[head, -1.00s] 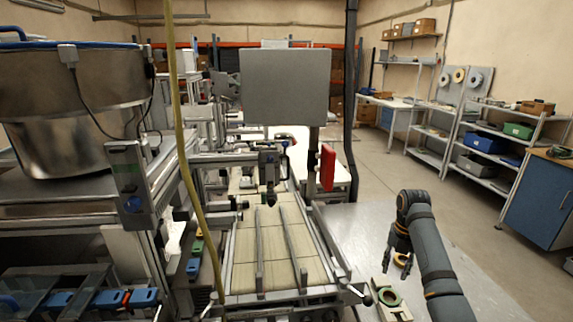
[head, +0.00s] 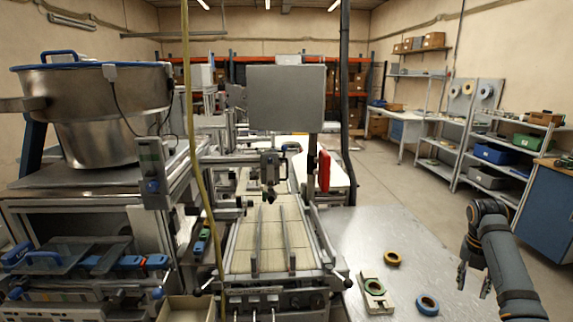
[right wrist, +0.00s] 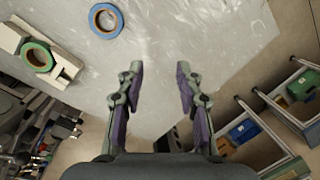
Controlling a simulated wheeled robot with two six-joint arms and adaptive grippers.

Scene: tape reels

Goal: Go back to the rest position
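My right gripper (head: 474,281) hangs at the right edge of the metal table in the head view. In the right wrist view its two fingers (right wrist: 159,76) are apart with nothing between them. A green reel (head: 375,286) sits on a pale block (head: 368,275); both also show in the right wrist view, the reel (right wrist: 37,56) and the block (right wrist: 66,70). A blue reel (head: 428,305) lies on the table near the front and shows in the right wrist view (right wrist: 105,20). My left gripper is not in view.
The metal table (head: 375,226) is bare at its far part. A conveyor (head: 270,245) with guide rails runs to its left. Shelves (head: 490,155) and a blue cabinet (head: 545,205) stand at the right. A grey panel (head: 286,98) rises above the conveyor.

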